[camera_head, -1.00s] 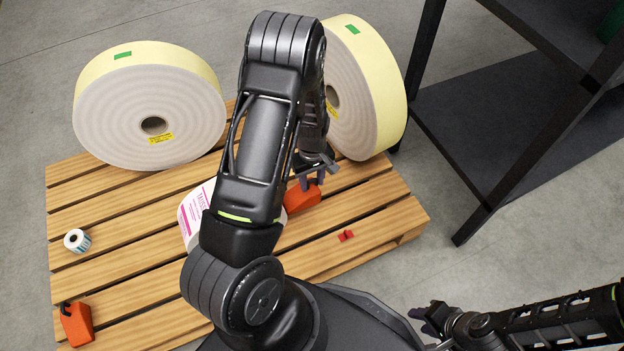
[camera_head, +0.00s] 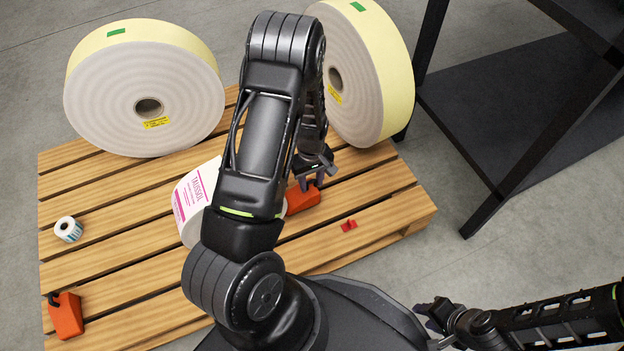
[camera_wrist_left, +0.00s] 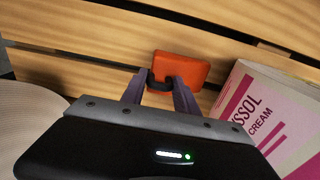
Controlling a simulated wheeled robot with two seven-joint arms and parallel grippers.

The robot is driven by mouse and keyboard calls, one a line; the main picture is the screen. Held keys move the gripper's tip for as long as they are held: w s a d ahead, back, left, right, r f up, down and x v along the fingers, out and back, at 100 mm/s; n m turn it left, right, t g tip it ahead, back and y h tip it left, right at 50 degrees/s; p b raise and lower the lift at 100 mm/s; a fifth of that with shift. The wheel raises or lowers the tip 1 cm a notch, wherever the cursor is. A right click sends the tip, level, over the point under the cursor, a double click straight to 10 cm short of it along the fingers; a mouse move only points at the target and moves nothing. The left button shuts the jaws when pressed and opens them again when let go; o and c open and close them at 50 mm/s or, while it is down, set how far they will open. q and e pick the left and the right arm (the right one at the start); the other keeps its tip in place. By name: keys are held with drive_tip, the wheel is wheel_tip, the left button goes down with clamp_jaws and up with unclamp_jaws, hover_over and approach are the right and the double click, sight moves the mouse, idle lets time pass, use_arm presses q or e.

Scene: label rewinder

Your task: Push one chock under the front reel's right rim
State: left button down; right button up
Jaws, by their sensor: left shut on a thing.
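An orange chock (camera_head: 303,199) with a dark handle is on the pallet; it also shows in the left wrist view (camera_wrist_left: 183,68). My left gripper (camera_head: 313,182) is shut on its handle, with fingers (camera_wrist_left: 160,86) on both sides. The front reel (camera_head: 192,200), white with a pink printed label, is largely hidden behind my left arm; its printed side shows in the wrist view (camera_wrist_left: 272,118). The chock is close to its right edge; I cannot tell if they touch. A second orange chock (camera_head: 66,316) sits at the pallet's front left. My right gripper (camera_head: 428,314) is off the pallet; its jaws are unclear.
Two large cream reels stand at the back of the wooden pallet (camera_head: 100,262), left (camera_head: 105,95) and right (camera_head: 385,75). A small label roll (camera_head: 68,229) lies left. A small red piece (camera_head: 348,225) lies right of the held chock. A black shelf frame (camera_head: 490,110) stands right.

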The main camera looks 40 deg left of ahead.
sight(300, 193)
use_arm(q)
drive_tip(key=shift+f+b, duration=0.3)
drive_tip(key=shift+f, duration=0.35)
drive_tip(key=shift+s+a+r, duration=0.15)
drive_tip(key=shift+s+a, duration=0.2)
drive_tip(key=shift+s, duration=0.3)
drive_tip(key=shift+s+a+p, duration=0.2)
drive_tip(key=shift+s+a, duration=0.05)
drive_tip(key=shift+s, duration=0.25)
drive_tip(key=shift+s+a+p, duration=0.15)
drive_tip(key=shift+s+a, duration=0.1)
drive_tip(key=shift+s, duration=0.2)
drive_tip(key=c, duration=0.8)
unclamp_jaws()
drive_tip(key=shift+c, duration=0.2)
